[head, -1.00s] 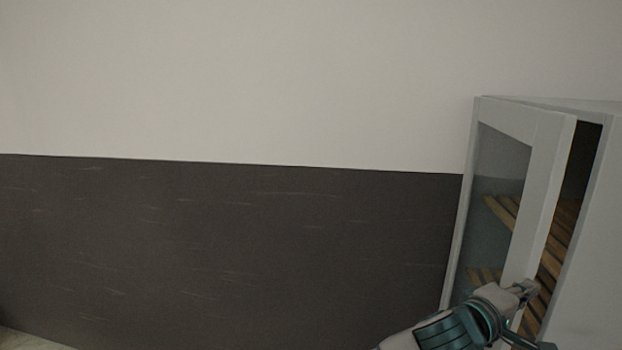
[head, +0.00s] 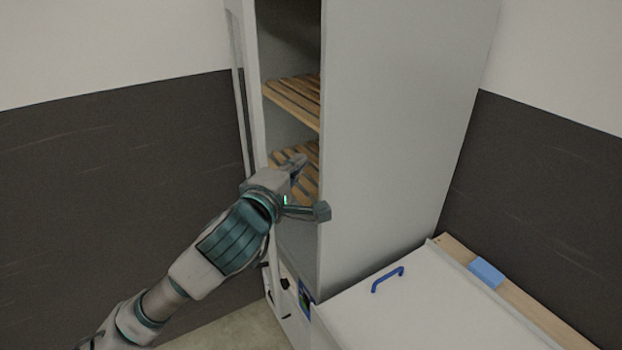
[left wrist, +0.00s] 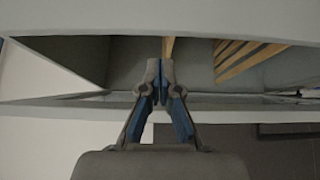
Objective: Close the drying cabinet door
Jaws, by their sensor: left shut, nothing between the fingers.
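The drying cabinet (head: 400,110) is a tall grey box whose front faces left in the head view. Its opening shows slatted wooden shelves (head: 292,100) inside. The door (head: 238,90) is open and seen nearly edge-on as a narrow pale strip at the opening's left; its lower part is partly hidden by my arm. My left gripper (head: 300,166) is in front of the opening at the lower shelf. In the left wrist view its fingers (left wrist: 160,72) are together and empty, with the cabinet interior beyond. Whether it touches the door is unclear. My right gripper is not in view.
A white-topped unit (head: 400,320) with a blue handle (head: 387,279) stands right of the cabinet. A blue block (head: 486,272) lies on a wooden strip (head: 530,313) behind it. Dark-panelled walls stand on both sides. A control panel (head: 304,298) sits low on the cabinet front.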

